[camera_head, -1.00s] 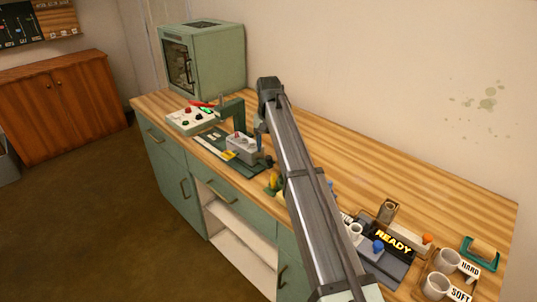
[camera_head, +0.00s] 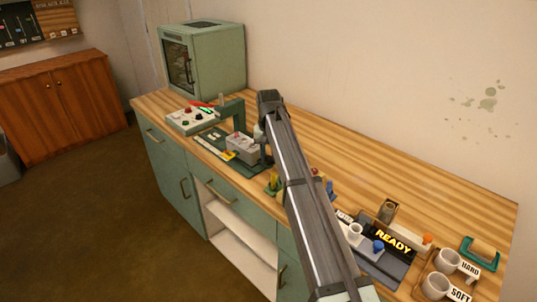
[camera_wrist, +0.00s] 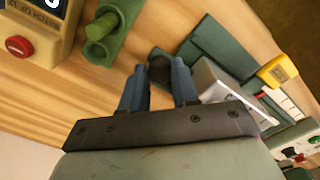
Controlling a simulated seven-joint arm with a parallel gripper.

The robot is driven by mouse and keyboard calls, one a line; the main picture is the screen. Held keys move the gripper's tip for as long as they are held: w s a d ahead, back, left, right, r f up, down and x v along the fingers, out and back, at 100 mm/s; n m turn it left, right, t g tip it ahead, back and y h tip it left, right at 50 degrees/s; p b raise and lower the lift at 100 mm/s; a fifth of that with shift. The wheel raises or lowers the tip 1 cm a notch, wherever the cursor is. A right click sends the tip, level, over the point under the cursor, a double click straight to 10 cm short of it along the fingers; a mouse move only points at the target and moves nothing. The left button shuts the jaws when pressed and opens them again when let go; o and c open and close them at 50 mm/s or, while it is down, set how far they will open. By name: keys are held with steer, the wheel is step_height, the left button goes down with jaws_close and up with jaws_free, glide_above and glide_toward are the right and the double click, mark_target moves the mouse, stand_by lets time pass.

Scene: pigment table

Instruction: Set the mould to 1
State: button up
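The mould appears to be a grey box (camera_head: 242,149) on a dark green base by the green bracket. It also shows in the wrist view (camera_wrist: 217,82), to the right of my fingers. A yellow pointer (camera_wrist: 277,72) and a pale scale strip (camera_wrist: 284,102) lie beyond it; I cannot read the numbers. My gripper (camera_wrist: 160,72) has its two blue fingers either side of a dark round knob (camera_wrist: 160,63), and they appear to touch it. In the head view my arm hides most of the gripper and the knob.
A control panel (camera_head: 191,120) with coloured buttons and a green oven (camera_head: 203,58) stand at the left end. A green holder (camera_wrist: 103,38) and a red button (camera_wrist: 19,46) are nearby. Cups and the READY display (camera_head: 394,241) are at the right. The table's back is clear.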

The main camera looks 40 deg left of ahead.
jaws_close()
steer(key=shift+a, duration=0.1)
steer(key=a, duration=0.8)
steer(key=shift+w, duration=0.1)
steer(key=shift+d, duration=0.1)
steer(key=o, duration=0.5)
jaws_free()
step_height(320, 180, up, 14)
steer(key=shift+f, duration=0.1)
stand_by(0.5)
